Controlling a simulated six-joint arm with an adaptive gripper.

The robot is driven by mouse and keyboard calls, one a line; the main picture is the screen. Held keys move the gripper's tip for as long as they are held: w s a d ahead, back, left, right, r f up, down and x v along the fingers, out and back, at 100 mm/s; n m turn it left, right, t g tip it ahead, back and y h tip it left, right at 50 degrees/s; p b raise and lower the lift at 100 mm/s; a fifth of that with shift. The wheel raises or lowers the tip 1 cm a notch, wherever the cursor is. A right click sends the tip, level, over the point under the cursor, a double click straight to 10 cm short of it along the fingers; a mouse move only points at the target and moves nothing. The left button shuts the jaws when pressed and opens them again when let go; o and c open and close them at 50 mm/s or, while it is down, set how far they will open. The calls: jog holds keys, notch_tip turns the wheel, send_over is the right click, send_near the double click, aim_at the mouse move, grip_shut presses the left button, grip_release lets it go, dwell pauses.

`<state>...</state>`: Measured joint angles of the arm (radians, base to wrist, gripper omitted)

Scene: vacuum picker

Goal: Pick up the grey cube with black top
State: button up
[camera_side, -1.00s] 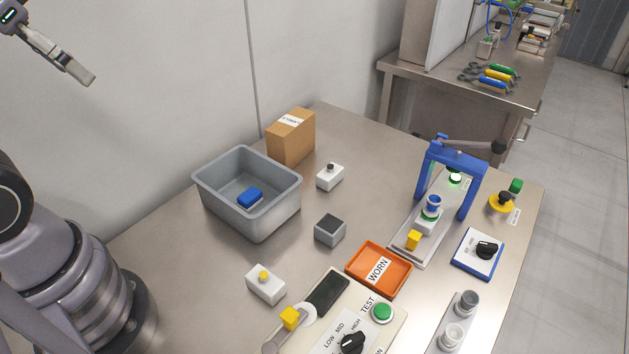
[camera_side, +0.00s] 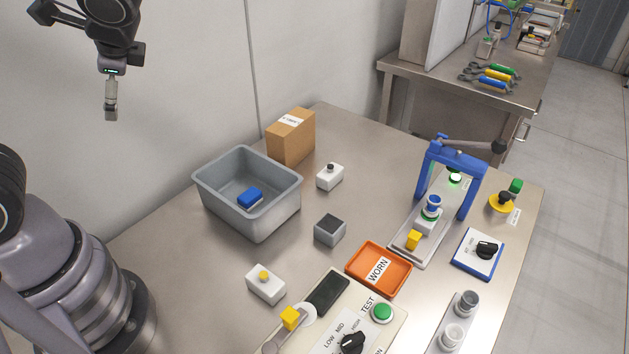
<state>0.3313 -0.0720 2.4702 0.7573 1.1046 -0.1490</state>
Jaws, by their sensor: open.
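The grey cube with black top (camera_side: 330,230) sits upright on the steel table, between the grey bin and the orange tray. Nothing covers it. My gripper (camera_side: 111,115) is in the upper left of the view, pointing down, high above the table and well to the left of the cube. It is empty and touches nothing.
A grey bin (camera_side: 274,221) holding a blue block (camera_side: 249,197) stands left of the cube. White boxes with a black knob (camera_side: 330,178) and a yellow knob (camera_side: 265,285) are nearby. The orange WORN tray (camera_side: 360,277), a control panel (camera_side: 385,335) and a blue-framed press (camera_side: 424,175) lie to the right.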

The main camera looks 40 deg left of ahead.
aim_at(326, 228)
jog(key=w+d+f+m+t+y, duration=0.3)
jog(key=w+d+f+m+t, duration=0.7)
jog(key=w+m, duration=0.4)
jog(key=s+d+f+m+t+h, duration=0.1)
jog(key=d+f+m+h, duration=0.2)
jog(key=d+f+m, duration=0.1)
jog(key=s+d+f+m+t+h, duration=0.1)
jog(key=d+f+m+h, duration=0.3)
jog(key=f, duration=0.4)
jog(key=s+d+f+m+t+h, duration=0.1)
jog(key=s+d+f+m+h, duration=0.1)
jog(key=d+f+m+h, duration=0.2)
jog(key=shift+s+d+f+m, duration=0.1)
jog(key=shift+d+f+m, duration=0.35)
jog(key=shift+d+m, duration=0.2)
jog(key=shift+d+f+m, duration=0.45)
jog(key=shift+d+m, duration=0.1)
jog(key=shift+d, duration=0.1)
jog(key=x, duration=0.8)
jog(key=shift+s+d+f, duration=0.1)
jog(key=x, duration=0.5)
jog(key=shift+w+f, duration=0.15)
jog(key=shift+w, duration=0.15)
jog(key=c, duration=1.3)
